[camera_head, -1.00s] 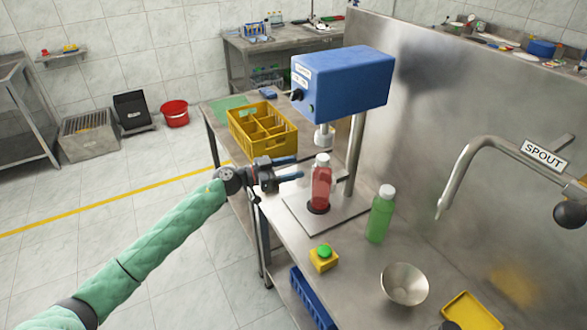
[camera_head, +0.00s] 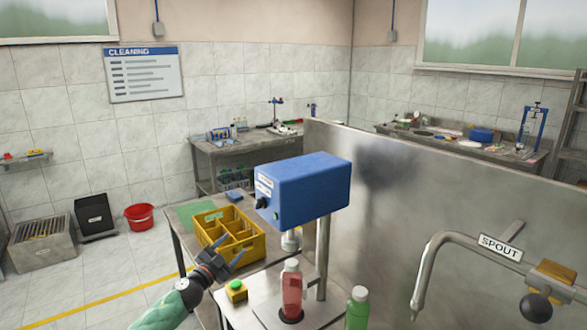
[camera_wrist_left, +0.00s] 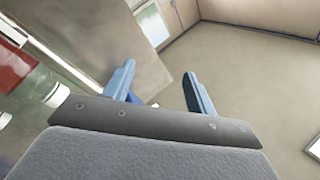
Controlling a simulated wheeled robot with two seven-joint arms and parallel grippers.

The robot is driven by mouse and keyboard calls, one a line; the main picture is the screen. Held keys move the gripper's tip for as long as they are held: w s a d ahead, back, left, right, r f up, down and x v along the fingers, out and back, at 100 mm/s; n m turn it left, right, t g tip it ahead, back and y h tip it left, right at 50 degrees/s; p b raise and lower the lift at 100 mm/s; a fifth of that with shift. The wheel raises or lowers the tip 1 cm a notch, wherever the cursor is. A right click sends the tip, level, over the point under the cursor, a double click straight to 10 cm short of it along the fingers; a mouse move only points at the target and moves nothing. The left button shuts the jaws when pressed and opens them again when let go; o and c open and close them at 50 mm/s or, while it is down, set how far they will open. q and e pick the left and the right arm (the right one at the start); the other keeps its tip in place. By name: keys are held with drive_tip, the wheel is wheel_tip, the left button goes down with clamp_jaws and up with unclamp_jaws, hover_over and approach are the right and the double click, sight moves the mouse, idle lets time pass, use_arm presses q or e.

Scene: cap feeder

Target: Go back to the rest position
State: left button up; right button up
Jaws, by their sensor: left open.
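My left gripper (camera_head: 228,259) is open and empty in the head view, left of the capping machine, with its fingers in front of the yellow crate. In the left wrist view its two blue fingers (camera_wrist_left: 158,92) stand apart with nothing between them. The red bottle (camera_head: 292,290) with a white cap stands upright under the blue capping machine (camera_head: 303,187). A red bottle shape (camera_wrist_left: 14,60) also shows at the left edge of the wrist view. My right gripper is not in view.
The yellow crate (camera_head: 262,249) stands on the bench behind my gripper. A yellow box with a green button (camera_head: 236,291) sits near the bench edge. A green bottle (camera_head: 357,312) and the spout (camera_head: 420,285) are to the right. Open floor lies left.

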use_arm(q)
drive_tip(key=w+a+f+n+g+y, duration=0.1)
drive_tip(key=w+a+f+n+y, duration=0.2)
drive_tip(key=a+f+n+y, duration=0.55)
drive_tip(key=s+a+f+g+y, duration=0.1)
drive_tip(key=s+f+g, duration=0.45)
drive_tip(key=f, duration=0.95)
drive_tip(key=s+a+f+g+y, duration=0.1)
drive_tip(key=s+f+g+y, duration=0.1)
drive_tip(key=s+f, duration=0.9)
drive_tip(key=s+d+f+n+g+h, duration=0.1)
drive_tip(key=s+d+f+g, duration=0.15)
drive_tip(key=s+f, duration=0.8)
drive_tip(key=s+d+f+n+g+h, duration=0.15)
drive_tip(key=s+d+f, duration=0.25)
drive_tip(key=s+f, duration=0.7)
drive_tip(key=s+d+f+g, duration=0.1)
drive_tip(key=s+f, duration=0.3)
drive_tip(key=s, duration=0.4)
drive_tip(key=s+d+f+g, duration=0.1)
drive_tip(key=s+d+f, duration=0.1)
drive_tip(key=s, duration=0.7)
drive_tip(key=s+d+f+g, duration=0.1)
drive_tip(key=s+d+f, duration=0.1)
drive_tip(key=s+f, duration=0.3)
drive_tip(key=s, duration=0.3)
drive_tip(key=shift+s+f+n, duration=0.3)
drive_tip(key=shift+s+n, duration=0.05)
drive_tip(key=shift+n, duration=0.05)
